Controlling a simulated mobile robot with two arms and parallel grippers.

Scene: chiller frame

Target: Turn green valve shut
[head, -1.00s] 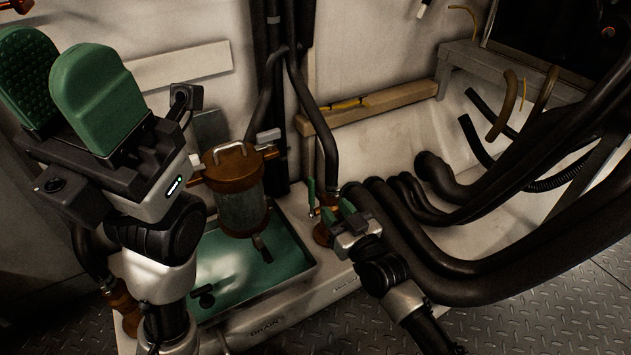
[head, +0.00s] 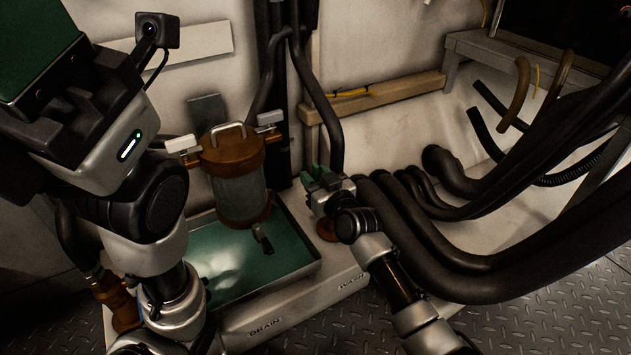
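My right gripper (head: 318,180) is at the middle of the head view, its green-padded fingers over a brass fitting (head: 326,229) at the foot of a black hose, near the WASH label. The gripper covers most of this fitting. No green valve handle can be told apart from the green finger pads here, and I cannot tell whether the fingers touch or hold one. My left gripper (head: 35,50) is at the upper left, close to the camera and partly cut off by the frame. One large green pad shows, so its opening is unclear.
A brown-lidded canister (head: 238,180) with white-ended levers stands in a green tray (head: 295,250) between my arms. Thick black hoses (head: 440,255) run close to the right of my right gripper. Another brass fitting (head: 118,300) is at the lower left. A wooden ledge (head: 390,98) is behind.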

